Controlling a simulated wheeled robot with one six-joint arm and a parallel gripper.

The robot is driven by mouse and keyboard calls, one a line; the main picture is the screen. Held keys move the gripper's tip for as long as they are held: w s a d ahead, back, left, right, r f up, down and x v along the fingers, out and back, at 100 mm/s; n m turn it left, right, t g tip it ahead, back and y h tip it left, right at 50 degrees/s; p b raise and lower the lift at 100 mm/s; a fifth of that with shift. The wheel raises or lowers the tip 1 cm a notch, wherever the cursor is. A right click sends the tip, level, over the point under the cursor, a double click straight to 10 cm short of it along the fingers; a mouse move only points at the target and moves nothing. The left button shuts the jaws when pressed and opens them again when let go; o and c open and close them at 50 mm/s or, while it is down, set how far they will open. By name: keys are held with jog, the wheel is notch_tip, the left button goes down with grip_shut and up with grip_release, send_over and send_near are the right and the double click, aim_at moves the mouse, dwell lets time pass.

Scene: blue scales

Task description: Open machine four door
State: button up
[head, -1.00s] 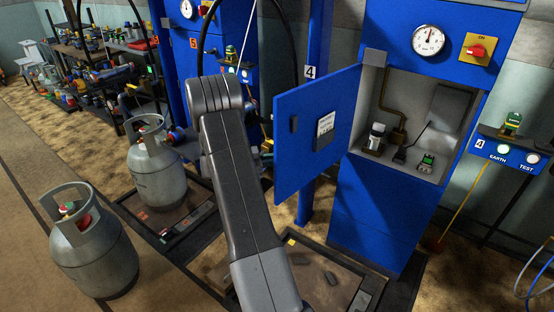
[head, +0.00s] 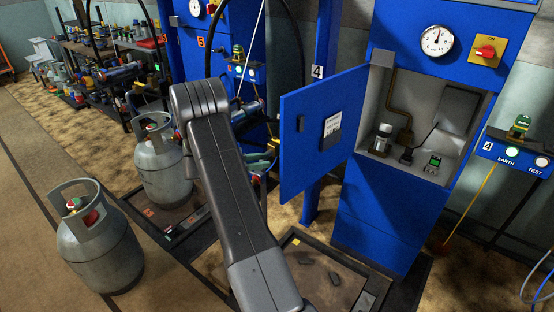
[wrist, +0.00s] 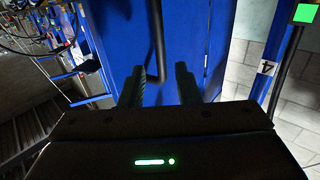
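The machine four door (head: 318,130) is a blue panel standing swung open to the left of its cabinet (head: 383,205) in the head view. It bears a white label and a small dark fitting. The open compartment (head: 425,105) shows a brown pipe and small devices. My gripper (wrist: 158,67) shows in the wrist view with its two fingers apart, before a blue surface (wrist: 205,40). A dark curved bar (wrist: 156,40) shows between the fingers; I cannot tell whether it is a hose or handle, or whether they touch. The gripper is hidden in the head view.
Grey gas cylinders (head: 98,245) stand at left, one on a platform. The number 4 sign (head: 318,72) is on a blue post behind the door. A scale platform (head: 325,270) lies before the cabinet. The earth test box (head: 512,152) is at right.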

jog(key=v, duration=0.6)
jog(key=shift+a, duration=0.2)
jog(key=shift+d, duration=0.1)
jog(key=x, duration=1.3)
jog(key=shift+d, duration=0.35)
